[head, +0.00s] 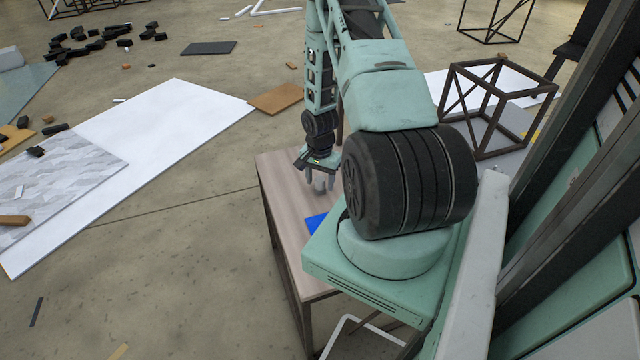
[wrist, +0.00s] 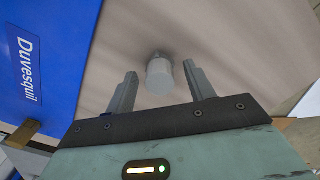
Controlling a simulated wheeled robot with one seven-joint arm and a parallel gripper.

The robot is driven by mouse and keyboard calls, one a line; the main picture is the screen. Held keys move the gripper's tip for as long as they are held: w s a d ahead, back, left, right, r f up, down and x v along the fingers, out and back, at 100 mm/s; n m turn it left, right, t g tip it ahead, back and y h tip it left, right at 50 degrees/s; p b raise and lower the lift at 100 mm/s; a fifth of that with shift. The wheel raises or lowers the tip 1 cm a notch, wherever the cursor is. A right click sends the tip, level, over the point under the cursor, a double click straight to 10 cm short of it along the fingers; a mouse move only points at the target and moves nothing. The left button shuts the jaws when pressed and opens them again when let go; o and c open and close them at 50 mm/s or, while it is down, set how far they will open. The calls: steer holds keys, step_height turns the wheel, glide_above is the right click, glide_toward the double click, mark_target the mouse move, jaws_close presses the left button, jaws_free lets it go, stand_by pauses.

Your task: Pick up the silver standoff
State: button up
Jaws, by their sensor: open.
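The silver standoff (wrist: 160,76) is a short grey cylinder on the pale wooden table (wrist: 235,35). In the head view my gripper (head: 320,184) points down over the table (head: 282,172); I cannot clearly make out the standoff there. How far the fingertips are above the tabletop cannot be told.
A blue box (wrist: 42,55) lettered "Duvesquil" lies left of the standoff; a blue patch (head: 314,223) shows beside my arm in the head view. A dark cube frame (head: 490,105) stands right of the table. White panels (head: 150,140) lie on the floor to the left.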

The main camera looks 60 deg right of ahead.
mark_target(320, 179)
steer(key=shift+c, duration=0.3)
jaws_close()
step_height(320, 179, up, 10)
steer(key=shift+r+p, duration=0.1)
steer(key=shift+p, duration=0.25)
